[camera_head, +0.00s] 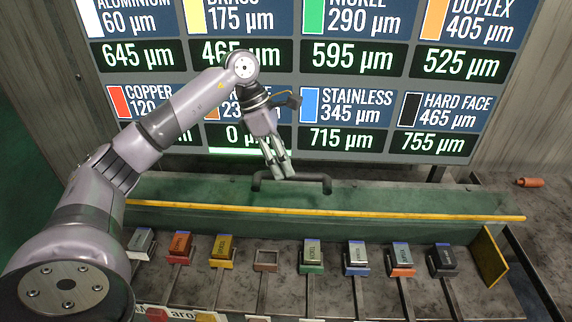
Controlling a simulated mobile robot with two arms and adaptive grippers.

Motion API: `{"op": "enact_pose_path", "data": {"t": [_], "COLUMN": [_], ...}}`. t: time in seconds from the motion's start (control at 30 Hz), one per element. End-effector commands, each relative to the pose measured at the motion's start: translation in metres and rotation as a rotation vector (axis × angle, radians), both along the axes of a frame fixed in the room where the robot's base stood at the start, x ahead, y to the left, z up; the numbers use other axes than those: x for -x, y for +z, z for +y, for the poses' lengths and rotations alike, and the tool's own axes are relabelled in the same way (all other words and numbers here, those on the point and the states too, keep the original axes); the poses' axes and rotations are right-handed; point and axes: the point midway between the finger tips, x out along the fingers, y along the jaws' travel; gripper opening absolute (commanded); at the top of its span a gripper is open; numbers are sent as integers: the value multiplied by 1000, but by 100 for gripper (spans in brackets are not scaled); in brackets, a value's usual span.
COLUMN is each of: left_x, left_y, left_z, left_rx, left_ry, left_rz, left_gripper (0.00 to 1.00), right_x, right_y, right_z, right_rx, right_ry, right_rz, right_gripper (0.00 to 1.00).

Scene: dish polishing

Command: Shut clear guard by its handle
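The guard's dark bar handle (311,177) stands out from a long green panel (400,198) with a yellow strip (400,213) along its lower edge. I take this panel to be the guard; its clear part is hard to make out. My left gripper (279,172) points down, with its fingertips at the left half of the handle. The fingers overlap the bar in the picture, and I cannot tell whether they grip it. My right gripper is not in view.
Several coloured blocks stand in a row of holders in front of the panel, including a green one (312,254). One holder (266,260) is empty. A large display board (400,85) stands behind. An orange cylinder (530,182) lies at the right.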

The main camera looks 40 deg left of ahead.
Motion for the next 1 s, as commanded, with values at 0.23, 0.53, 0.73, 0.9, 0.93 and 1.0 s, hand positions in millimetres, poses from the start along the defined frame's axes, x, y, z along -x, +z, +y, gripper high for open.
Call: {"op": "enact_pose_path", "data": {"t": [0.23,0.53,0.73,0.9,0.93,1.0], "left_x": [-2,-2,-2,-2,-2,-2], "left_y": [-19,-21,-20,-20,-20,-20], "left_z": [-9,-9,-9,-9,-9,-9], "left_rx": [1,1,1,1,1,1], "left_ry": [-1,-1,-1,-1,-1,-1], "left_rz": [0,-1,-1,-1,-1,-1], "left_gripper": [38,37,24,13,11,6], "right_x": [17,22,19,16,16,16], "right_y": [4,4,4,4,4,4], "right_z": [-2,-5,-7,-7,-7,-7], "right_rx": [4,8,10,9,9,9], "right_ry": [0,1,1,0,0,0], "right_rz": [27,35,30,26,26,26], "right_gripper": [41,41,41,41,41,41]}}
